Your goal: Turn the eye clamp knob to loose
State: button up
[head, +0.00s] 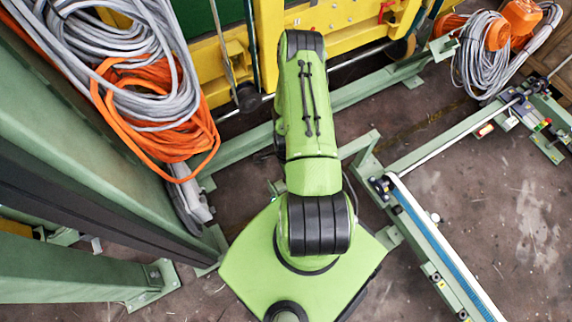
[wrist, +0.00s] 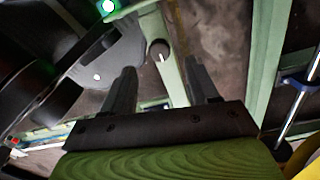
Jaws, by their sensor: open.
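In the wrist view, a dark round knob (wrist: 158,48) with a white pointer line sits on a pale green bar, seen between and beyond my fingertips. It looks like the eye clamp knob, but I can read no label on it. The pointer stands nearly upright in the picture, slightly tilted. My gripper (wrist: 160,68) is open, with two dark fingers apart and nothing between them; the knob appears farther off, with no contact visible. In the head view my gripper and the knob are not visible; my own arm fills the middle.
In the wrist view, large dark round parts (wrist: 65,50) crowd the left, and a lit green lamp (wrist: 108,6) is at the top. In the head view, grey and orange cables (head: 150,90) hang at left, a yellow frame (head: 225,60) stands behind, and bare floor (head: 500,210) lies right.

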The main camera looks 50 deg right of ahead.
notch_tip(320, 180, down, 6)
jog(key=shift+f+b, duration=0.15)
jog(key=shift+b, duration=0.65)
jog(key=c, duration=1)
jog(key=shift+c, duration=0.2)
